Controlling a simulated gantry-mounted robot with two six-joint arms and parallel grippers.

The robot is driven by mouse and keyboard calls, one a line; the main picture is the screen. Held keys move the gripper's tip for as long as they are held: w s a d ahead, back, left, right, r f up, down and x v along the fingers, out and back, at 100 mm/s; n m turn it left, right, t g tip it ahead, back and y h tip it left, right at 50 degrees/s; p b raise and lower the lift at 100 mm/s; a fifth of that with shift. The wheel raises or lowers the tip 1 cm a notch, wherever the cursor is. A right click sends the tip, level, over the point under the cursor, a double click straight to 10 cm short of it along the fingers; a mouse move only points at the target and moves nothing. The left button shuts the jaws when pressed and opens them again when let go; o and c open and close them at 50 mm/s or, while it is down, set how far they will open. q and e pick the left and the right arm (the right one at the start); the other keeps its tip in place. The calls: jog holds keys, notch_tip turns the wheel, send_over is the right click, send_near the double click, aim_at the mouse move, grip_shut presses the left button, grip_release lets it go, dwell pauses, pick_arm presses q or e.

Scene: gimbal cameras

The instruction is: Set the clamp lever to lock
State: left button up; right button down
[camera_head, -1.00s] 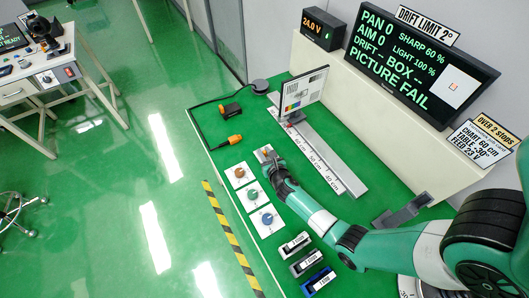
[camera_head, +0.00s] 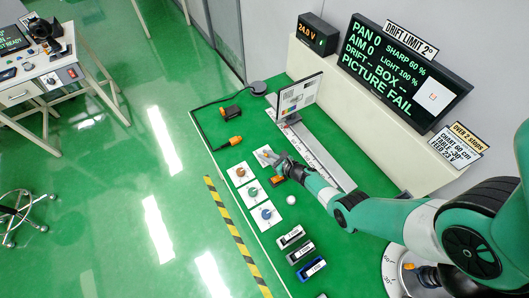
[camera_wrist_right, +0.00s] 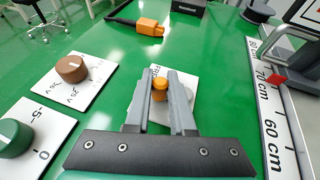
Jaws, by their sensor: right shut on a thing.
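The printed letters on the plate are mostly hidden by my fingers. The lever's exact setting cannot be read. My left gripper is not in view.
Brown (camera_head: 240,172), green (camera_head: 252,191) and blue (camera_head: 266,213) dials line the table's left side. A chart board (camera_head: 300,95) stands on a ruler rail (camera_head: 320,158). The screen (camera_head: 400,75) reads PICTURE FAIL. An orange-ended cable (camera_head: 235,140) lies beyond the dials.

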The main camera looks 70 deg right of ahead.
jog(key=shift+s+n+y, duration=0.1)
jog(key=shift+n+y, duration=0.3)
jog(key=c, duration=0.8)
grip_release()
jog(key=shift+o, duration=0.2)
jog(key=shift+s, duration=0.1)
jog(key=shift+s+a+r+p, duration=0.1)
jog(key=shift+s+r+p, duration=0.2)
jog(key=shift+p, duration=0.15)
jog(key=p+v, duration=0.6)
jog(key=v, duration=0.4)
jog(key=shift+s+a, duration=0.1)
jog(key=shift+s, duration=0.35)
